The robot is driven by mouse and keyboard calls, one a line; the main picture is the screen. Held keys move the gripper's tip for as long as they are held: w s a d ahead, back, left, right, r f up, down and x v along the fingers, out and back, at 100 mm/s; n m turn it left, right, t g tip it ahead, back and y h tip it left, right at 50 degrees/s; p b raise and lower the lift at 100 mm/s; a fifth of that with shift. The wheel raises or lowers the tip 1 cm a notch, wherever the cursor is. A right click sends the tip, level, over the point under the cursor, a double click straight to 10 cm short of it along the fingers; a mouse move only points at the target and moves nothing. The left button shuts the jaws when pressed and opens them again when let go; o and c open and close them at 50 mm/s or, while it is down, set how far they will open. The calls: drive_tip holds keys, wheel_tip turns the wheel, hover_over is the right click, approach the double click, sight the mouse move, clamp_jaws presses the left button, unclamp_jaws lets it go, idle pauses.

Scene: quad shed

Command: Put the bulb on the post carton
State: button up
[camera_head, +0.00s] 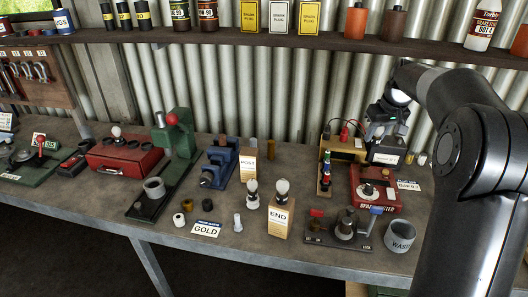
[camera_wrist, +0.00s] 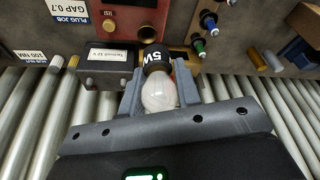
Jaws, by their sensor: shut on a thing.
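My gripper (camera_wrist: 160,92) is shut on a bulb (camera_wrist: 159,92) with clear-white glass and a black base marked "5W". In the head view, my gripper is raised over the right part of the bench, near the back wall. The post carton (camera_head: 248,164), a small tan box with a white "POST" label, stands mid-bench, well left of my gripper. Small brown cylinders show behind its top; I cannot tell whether one touches it. The end carton (camera_head: 278,220) stands in front and to the right, with another bulb (camera_head: 282,188) on top.
Another bulb (camera_head: 252,196) stands between the cartons. A blue vise (camera_head: 220,162) is left of the post carton. A red unit (camera_head: 375,190), a wired panel (camera_head: 325,172) and a grey "WASTE" cup (camera_head: 400,236) are on the right. A bottle shelf (camera_head: 230,37) runs above.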

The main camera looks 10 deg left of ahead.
drive_tip(key=a+r+n, duration=0.2)
drive_tip(key=a, duration=1.2)
drive_tip(key=n+y, duration=0.1)
drive_tip(key=n, duration=0.1)
hover_over(247, 149)
drive_tip(key=d, duration=0.1)
drive_tip(key=shift+g, duration=0.4)
drive_tip(key=f, duration=0.4)
drive_tip(key=shift+s+f, duration=0.15)
drive_tip(key=shift+s, duration=0.25)
drive_tip(key=shift+a+f, duration=0.1)
drive_tip(key=shift+a, duration=0.1)
drive_tip(key=shift+f, duration=2.05)
drive_tip(key=o, duration=1)
drive_tip(key=shift+f, duration=0.1)
